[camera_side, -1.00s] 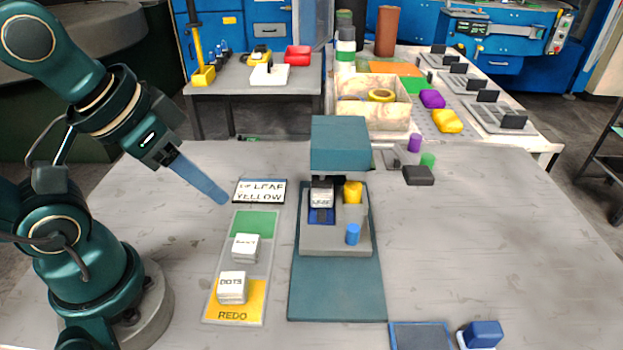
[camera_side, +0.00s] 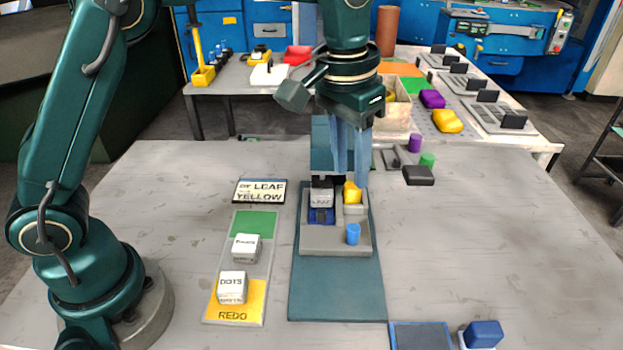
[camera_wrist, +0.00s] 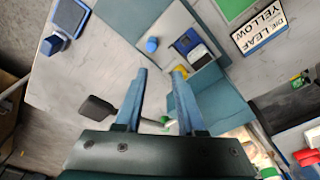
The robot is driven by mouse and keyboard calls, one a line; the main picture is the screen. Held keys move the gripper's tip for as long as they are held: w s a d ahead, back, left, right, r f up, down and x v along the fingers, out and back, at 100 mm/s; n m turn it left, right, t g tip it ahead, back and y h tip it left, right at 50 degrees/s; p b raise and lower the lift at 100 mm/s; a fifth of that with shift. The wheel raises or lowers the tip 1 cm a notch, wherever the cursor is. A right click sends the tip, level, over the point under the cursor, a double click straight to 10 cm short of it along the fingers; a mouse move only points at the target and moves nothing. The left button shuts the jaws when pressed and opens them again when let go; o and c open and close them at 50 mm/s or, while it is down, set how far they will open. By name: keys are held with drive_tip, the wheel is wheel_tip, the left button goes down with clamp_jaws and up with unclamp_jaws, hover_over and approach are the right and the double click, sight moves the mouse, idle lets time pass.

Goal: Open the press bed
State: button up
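The press has a teal base plate (camera_side: 337,295), a teal head (camera_side: 320,135) partly hidden behind my gripper, and a grey bed (camera_side: 335,243) at the front of the head. On the bed sit a white-faced die marked LEAF (camera_side: 321,197) on a dark blue patch, a yellow piece (camera_side: 352,193) and a blue peg (camera_side: 353,234). The peg also shows in the wrist view (camera_wrist: 152,44). My gripper (camera_side: 353,180) points down over the bed's back right, close to the yellow piece; contact cannot be told. In the wrist view its fingers (camera_wrist: 160,72) are apart with nothing clearly between them.
A card reading LEAF and YELLOW (camera_side: 259,191) lies left of the press. A strip with a green end and a yellow REDO end (camera_side: 233,316) holds two white dies. A black block (camera_side: 418,175) lies to the right. The table's right side is mostly clear.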

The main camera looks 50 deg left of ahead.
drive_tip(key=g, duration=0.1)
hover_over(353, 228)
drive_tip(key=shift+m, duration=0.3)
wheel_tip(353, 228, down, 6)
drive_tip(key=shift+r, duration=0.2)
drive_tip(key=shift+f, duration=2.3)
clamp_jaws()
drive_tip(key=shift+r, duration=0.1)
